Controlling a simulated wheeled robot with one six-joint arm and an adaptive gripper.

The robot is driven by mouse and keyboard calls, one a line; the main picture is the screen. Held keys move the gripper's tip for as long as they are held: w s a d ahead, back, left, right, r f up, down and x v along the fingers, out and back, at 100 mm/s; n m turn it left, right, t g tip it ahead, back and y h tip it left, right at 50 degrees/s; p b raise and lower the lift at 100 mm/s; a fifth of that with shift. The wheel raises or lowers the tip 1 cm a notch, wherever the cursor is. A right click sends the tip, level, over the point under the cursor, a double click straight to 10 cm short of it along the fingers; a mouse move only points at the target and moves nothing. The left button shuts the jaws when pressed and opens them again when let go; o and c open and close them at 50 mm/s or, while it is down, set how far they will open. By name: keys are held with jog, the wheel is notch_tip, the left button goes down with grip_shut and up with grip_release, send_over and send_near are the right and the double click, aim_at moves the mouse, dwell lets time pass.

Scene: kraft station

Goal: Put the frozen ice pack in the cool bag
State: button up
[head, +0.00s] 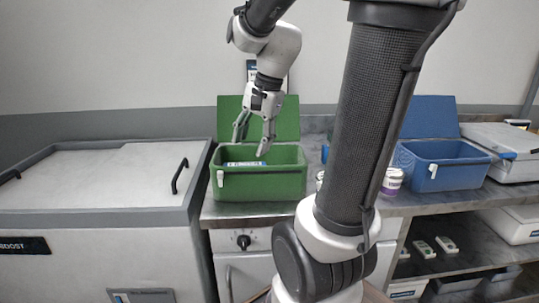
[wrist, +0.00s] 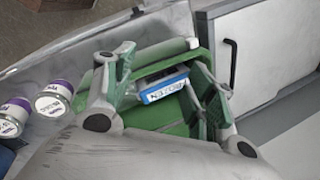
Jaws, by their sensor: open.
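A green open box (head: 260,187), which looks like a cool bag, stands on the counter with its lid raised behind it. The blue and white ice pack (head: 245,164) lies inside it, near the top of the front wall. In the wrist view the ice pack (wrist: 165,88) shows part of a "FROZEN" label, and the green box (wrist: 180,128) is around it. My gripper (head: 251,147) is over the green box, pointing down, with its fingers spread. In the wrist view my gripper (wrist: 175,70) has a finger on each side of the pack, apart from it.
A blue open box (head: 440,172) stands at the right, beside a grey case (head: 503,140). Purple-labelled jars (head: 392,181) stand between the boxes. A white chest with a dark handle (head: 100,180) fills the left. Shelves below hold small items.

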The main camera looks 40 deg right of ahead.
jog(key=s+a+n+t+h, duration=0.1)
jog(key=s+a+n, duration=0.1)
jog(key=s+n, duration=0.9)
jog(key=n, duration=0.2)
jog(key=shift+s+a+r+n+t+h, duration=0.2)
jog(key=shift+s+n+t+h, duration=0.1)
jog(key=shift+t+h, duration=0.1)
